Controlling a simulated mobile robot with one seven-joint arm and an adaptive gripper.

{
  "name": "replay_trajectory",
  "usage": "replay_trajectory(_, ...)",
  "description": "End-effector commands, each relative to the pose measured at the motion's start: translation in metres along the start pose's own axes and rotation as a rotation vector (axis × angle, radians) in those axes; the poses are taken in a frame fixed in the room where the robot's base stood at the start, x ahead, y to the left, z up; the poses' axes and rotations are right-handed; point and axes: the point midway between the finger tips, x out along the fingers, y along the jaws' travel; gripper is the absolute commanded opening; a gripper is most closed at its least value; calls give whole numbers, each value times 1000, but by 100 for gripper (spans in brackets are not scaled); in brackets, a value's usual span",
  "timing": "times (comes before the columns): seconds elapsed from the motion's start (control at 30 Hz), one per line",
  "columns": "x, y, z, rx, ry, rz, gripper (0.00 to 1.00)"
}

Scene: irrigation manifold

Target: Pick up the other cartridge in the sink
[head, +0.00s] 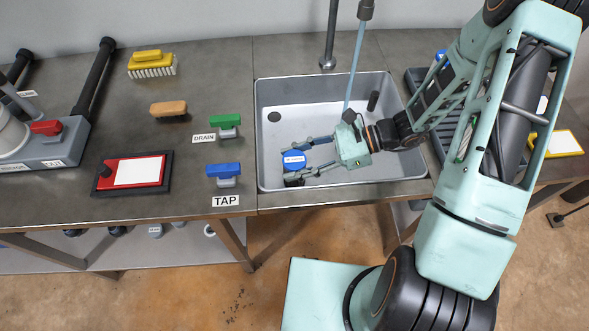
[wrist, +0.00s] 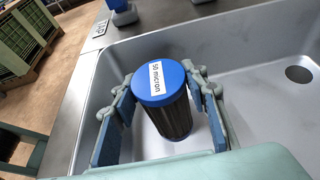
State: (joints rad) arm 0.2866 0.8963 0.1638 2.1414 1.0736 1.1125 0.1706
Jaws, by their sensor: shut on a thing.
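A cartridge with a blue cap (wrist: 160,80) and a dark pleated body stands in the sink near its front left corner. Its white label reads "50 micron" in the wrist view. It also shows in the head view (head: 293,159). My gripper (head: 290,164) reaches in from the right and is shut on this cartridge, one finger on each side. The cartridge looks upright; whether its base touches the sink floor I cannot tell. The grey metal sink (head: 325,183) also holds a small dark cylinder (head: 373,100) near its back right, too small to identify.
A bluish stream (head: 356,60) falls from the spout (head: 366,9) beside my wrist. Left of the sink are a blue TAP handle (head: 223,170) and a green DRAIN handle (head: 225,121). A yellow brush (head: 152,68) and an orange sponge (head: 168,108) lie farther left. The drain hole (wrist: 299,74) is uncovered.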

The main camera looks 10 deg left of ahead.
Motion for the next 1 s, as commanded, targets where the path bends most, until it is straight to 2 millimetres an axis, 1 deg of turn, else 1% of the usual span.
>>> replay_trajectory(0.03,0,0,0,0,0,0,19)
replay_trajectory(0.1,0,0,0,0,-1,0,13)
replay_trajectory(0.3,0,0,1,-1,0,0,13)
replay_trajectory(0.43,-4,0,8,-2,0,-1,13)
replay_trajectory(0.57,-11,0,26,-4,1,-1,13)
replay_trajectory(0.8,-28,-1,67,-4,1,-1,13)
replay_trajectory(1.0,-39,0,88,0,1,-5,13)
